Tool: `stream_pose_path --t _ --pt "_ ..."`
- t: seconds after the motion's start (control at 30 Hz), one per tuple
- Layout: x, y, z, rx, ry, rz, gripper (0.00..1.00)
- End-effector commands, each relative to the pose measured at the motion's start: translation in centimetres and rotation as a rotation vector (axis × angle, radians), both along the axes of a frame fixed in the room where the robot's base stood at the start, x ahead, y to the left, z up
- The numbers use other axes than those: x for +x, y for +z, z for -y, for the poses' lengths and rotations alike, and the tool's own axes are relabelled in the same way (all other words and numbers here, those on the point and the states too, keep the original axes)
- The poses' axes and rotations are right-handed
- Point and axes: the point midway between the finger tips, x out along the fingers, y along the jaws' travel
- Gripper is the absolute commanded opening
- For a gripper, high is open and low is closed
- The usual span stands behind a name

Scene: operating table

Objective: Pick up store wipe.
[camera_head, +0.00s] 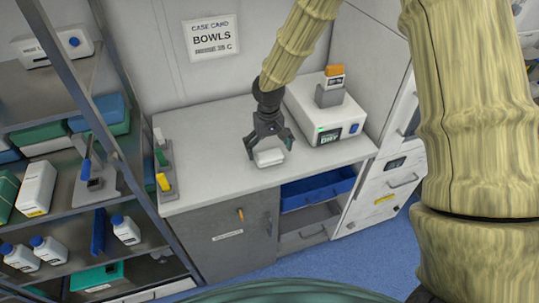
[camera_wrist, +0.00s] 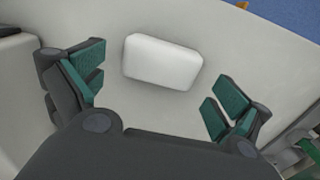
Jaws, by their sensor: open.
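The wipe appears to be a small white rounded block lying flat on the pale counter. In the head view the white block (camera_head: 269,157) lies directly below my gripper (camera_head: 268,147). In the wrist view the white block (camera_wrist: 162,62) lies ahead of my gripper (camera_wrist: 160,88), roughly centred between the two green-padded fingers. My gripper is open and empty, pointing down. In the head view the fingers partly cover the block's upper edge. I cannot tell the exact height of the fingertips above the counter.
A white device (camera_head: 326,108) with a green light stands right of my gripper on the counter (camera_head: 215,125). A stand with coloured handles (camera_head: 164,165) is at the counter's left end. An open blue drawer (camera_head: 318,190) is below. A shelf with bottles stands at left.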

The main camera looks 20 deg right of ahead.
Motion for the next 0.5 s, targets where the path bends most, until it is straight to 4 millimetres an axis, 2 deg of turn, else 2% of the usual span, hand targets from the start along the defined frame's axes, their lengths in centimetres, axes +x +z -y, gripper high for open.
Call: stream_pose_path --t 0.2,0.5 --pt "-0.1 -1.8 0.0 0.000 0.001 -0.002 1.00" --pt "0.0 -2.4 0.0 0.001 0.000 0.001 1.00"
